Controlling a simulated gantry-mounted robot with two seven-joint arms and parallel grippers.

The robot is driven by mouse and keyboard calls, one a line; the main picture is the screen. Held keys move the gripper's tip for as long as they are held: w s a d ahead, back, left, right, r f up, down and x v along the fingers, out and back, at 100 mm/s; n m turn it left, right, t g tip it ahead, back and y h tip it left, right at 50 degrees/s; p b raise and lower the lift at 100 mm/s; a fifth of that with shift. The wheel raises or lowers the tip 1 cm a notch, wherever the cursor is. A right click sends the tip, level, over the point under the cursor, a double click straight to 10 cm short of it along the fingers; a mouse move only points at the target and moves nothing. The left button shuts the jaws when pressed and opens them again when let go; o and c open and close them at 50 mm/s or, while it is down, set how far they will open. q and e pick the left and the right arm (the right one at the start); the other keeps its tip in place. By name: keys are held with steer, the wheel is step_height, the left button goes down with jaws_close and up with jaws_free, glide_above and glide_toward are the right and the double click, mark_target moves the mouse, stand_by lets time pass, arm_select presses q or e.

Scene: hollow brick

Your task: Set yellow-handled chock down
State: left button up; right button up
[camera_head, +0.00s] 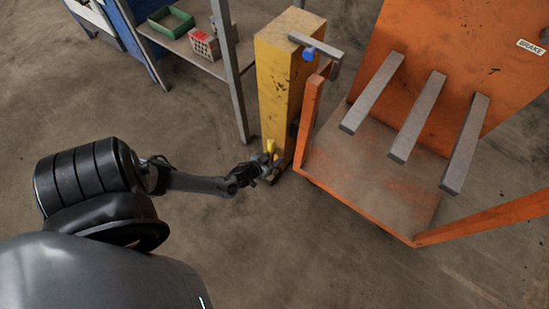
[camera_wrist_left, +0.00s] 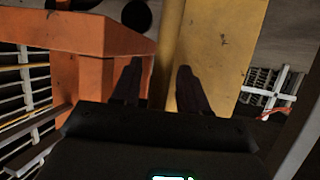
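The yellow-handled chock shows only in part in the head view. Its short yellow handle (camera_head: 270,147) stands up at the foot of the yellow post, near the orange cart's corner. Its lower part is dark and mostly hidden by my gripper. My left gripper (camera_head: 263,168) is low, close in front of the handle. In the left wrist view the two dark fingers of my left gripper (camera_wrist_left: 160,88) are apart. Only yellow surface shows between them, and I cannot tell the handle from the post there. My right gripper is in neither view.
The yellow post (camera_head: 283,85) stands right behind the gripper. An orange cart (camera_head: 470,45) with several grey bars is to the right. A shelf with a green tray (camera_head: 171,22) and a red-and-white box (camera_head: 204,44) is behind left. The floor in front is clear.

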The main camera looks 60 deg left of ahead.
arm_select(q)
steer(key=shift+s, duration=0.15)
steer(key=p+v, duration=0.6)
steer(key=v, duration=0.4)
steer(key=w+d+r+g+h, duration=0.1)
steer(key=w+d+r+g, duration=0.15)
steer(key=d+r, duration=0.55)
steer(key=w+d+r+g+h, duration=0.1)
steer(key=d+r+g, duration=0.25)
steer(key=d, duration=0.75)
steer(key=s+d+r+m+g, duration=0.1)
steer(key=s+r+m, duration=0.1)
steer(key=r, duration=0.6)
steer(key=s+d+r+m+g+h, duration=0.1)
steer(key=s+r, duration=0.3)
steer(key=r, duration=0.4)
steer(key=shift+d+m+g+p, duration=0.4)
steer(key=shift+m+g, duration=0.3)
steer(key=shift+m, duration=0.2)
steer(key=shift+s, duration=0.15)
